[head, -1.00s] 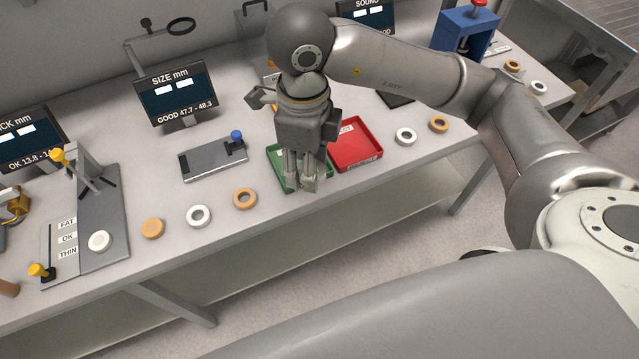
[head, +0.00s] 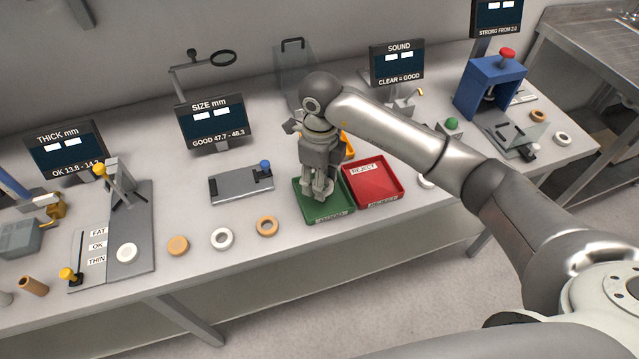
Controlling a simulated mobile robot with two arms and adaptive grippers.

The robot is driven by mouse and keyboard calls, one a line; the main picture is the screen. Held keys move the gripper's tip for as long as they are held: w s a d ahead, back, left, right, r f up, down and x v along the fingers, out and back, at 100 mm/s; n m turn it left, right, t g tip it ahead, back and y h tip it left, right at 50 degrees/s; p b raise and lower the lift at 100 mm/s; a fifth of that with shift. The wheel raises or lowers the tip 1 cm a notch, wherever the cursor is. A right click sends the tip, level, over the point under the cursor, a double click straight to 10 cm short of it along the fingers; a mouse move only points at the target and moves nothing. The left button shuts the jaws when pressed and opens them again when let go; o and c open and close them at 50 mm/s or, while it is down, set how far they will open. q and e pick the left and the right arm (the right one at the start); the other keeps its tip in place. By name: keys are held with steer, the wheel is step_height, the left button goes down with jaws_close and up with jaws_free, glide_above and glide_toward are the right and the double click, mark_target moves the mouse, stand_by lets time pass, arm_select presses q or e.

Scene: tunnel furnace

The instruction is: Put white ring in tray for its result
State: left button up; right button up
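My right gripper (head: 320,190) points down over the green tray (head: 338,212), its fingertips at or just above the tray floor. I cannot tell whether the fingers are open or shut, or whether a ring is between or under them. The red tray (head: 382,191), labelled REJECT, stands beside the green one and looks empty. One white ring (head: 222,238) lies on the table left of the green tray. Another white, round piece (head: 126,252) sits on the thickness gauge plate. A white ring (head: 426,182) is partly hidden behind my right arm, and another (head: 563,139) lies far right. My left gripper is out of view.
Tan rings (head: 178,245) and (head: 267,226) lie along the front of the table. The size gauge plate (head: 238,184) is left of the trays. Behind stand the SIZE screen (head: 213,122) and SOUND screen (head: 397,62). A blue press (head: 490,85) stands at right.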

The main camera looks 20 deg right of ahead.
steer(key=shift+w+f, duration=0.3)
steer(key=shift+f, duration=0.15)
step_height(320, 180, down, 2)
steer(key=shift+f+p, duration=0.2)
steer(key=shift+p, duration=0.75)
steer(key=shift+f, duration=0.35)
steer(key=o, duration=0.8)
steer(key=shift+c, duration=0.2)
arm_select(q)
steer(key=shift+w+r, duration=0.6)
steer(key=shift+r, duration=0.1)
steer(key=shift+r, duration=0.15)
